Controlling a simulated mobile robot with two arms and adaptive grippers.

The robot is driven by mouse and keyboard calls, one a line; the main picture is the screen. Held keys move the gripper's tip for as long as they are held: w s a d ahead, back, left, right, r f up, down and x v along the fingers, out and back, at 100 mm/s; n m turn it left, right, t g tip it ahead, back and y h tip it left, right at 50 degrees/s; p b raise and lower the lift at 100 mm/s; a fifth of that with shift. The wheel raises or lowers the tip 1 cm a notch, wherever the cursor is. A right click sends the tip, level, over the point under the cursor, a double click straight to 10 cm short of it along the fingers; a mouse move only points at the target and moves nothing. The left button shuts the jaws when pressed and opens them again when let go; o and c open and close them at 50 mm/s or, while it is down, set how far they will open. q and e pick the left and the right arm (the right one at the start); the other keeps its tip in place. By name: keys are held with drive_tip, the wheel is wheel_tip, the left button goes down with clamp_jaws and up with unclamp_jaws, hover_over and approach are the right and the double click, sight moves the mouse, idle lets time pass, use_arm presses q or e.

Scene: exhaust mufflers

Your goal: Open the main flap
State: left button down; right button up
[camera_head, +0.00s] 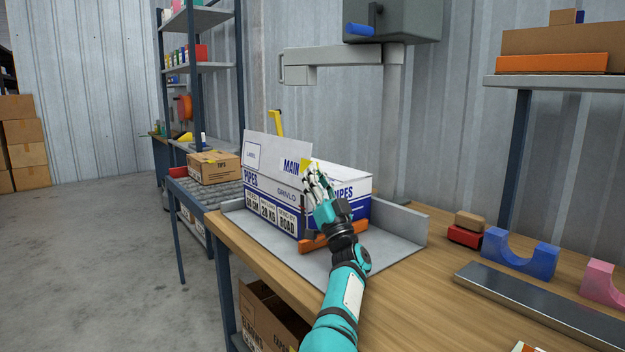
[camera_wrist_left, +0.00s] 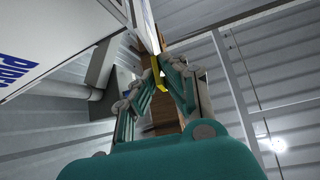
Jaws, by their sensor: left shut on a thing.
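The white and blue carton (camera_head: 268,208) marked PIPES stands on a grey metal tray on the workbench. Its main flap (camera_head: 270,153), a white panel lettered MAIN, stands raised above the carton's top edge. A yellow tab (camera_head: 306,166) sits at the flap's right end. My left gripper (camera_head: 312,178) is at that tab, and its fingers cover part of the carton. In the left wrist view my left gripper (camera_wrist_left: 162,78) is shut on the yellow tab (camera_wrist_left: 156,70), beside the white panel edge. The carton's inside is hidden. My right gripper is not in view.
The metal tray (camera_head: 405,226) has a raised rim at the back right. An orange bar (camera_head: 333,238) lies against the carton's front. A blue cradle (camera_head: 520,256) and a steel plate (camera_head: 540,300) lie to the right. A small brown carton (camera_head: 214,168) stands left on rollers.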

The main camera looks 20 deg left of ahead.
use_arm(q)
drive_tip(key=shift+d+f, duration=0.1)
drive_tip(key=shift+f, duration=0.15)
drive_tip(key=c, duration=1.5)
unclamp_jaws()
drive_tip(key=shift+r, duration=0.1)
drive_tip(key=shift+r, duration=0.15)
wheel_tip(320, 180, up, 10)
drive_tip(key=shift+f, duration=0.1)
drive_tip(key=shift+f, duration=0.1)
